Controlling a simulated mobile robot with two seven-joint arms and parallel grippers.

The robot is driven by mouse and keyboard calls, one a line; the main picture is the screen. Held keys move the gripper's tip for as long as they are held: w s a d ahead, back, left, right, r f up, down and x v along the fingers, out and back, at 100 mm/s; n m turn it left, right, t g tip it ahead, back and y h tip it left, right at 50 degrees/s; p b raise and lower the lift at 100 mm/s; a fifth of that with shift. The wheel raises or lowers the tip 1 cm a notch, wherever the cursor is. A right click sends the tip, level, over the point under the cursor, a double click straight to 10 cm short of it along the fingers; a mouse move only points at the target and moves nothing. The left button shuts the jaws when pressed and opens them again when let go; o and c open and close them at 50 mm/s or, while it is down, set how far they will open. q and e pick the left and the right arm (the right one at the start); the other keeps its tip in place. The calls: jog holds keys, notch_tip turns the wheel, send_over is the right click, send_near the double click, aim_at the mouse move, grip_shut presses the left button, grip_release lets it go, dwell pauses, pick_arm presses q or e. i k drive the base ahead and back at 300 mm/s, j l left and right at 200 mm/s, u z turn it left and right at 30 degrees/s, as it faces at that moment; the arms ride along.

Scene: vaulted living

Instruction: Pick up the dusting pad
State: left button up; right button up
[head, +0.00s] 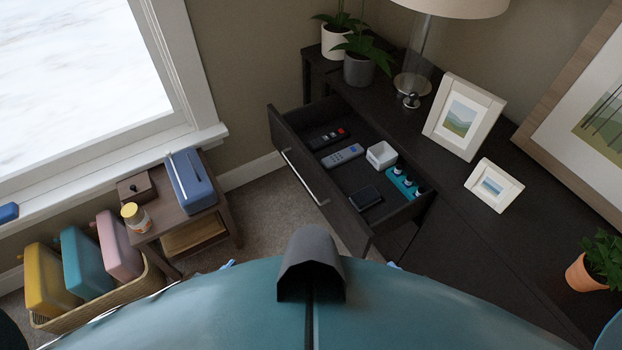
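No object here is plainly a dusting pad. The likeliest one is a blue, flat-sided item (190,181) with a pale bar along its top, on the small wooden side table (176,228) at left. Similar padded shapes in yellow (48,279), teal (83,262) and pink (118,245) stand upright in a wicker basket (143,289) beside that table. Neither of my grippers can be made out. Small blue bits show past the edge of my teal body, too little to identify.
The side table also holds a yellow-lidded jar (135,217) and a brown box (138,187). An open drawer (338,189) with remotes juts from the dark cabinet (465,240). The cabinet bears plants, a lamp and frames. Carpet (270,222) is clear between.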

aim_at(362, 200)
jog(key=z, duration=2.9)
jog(key=u, duration=2.4)
jog(key=i+j+u, duration=0.25)
jog(key=i, duration=0.3)
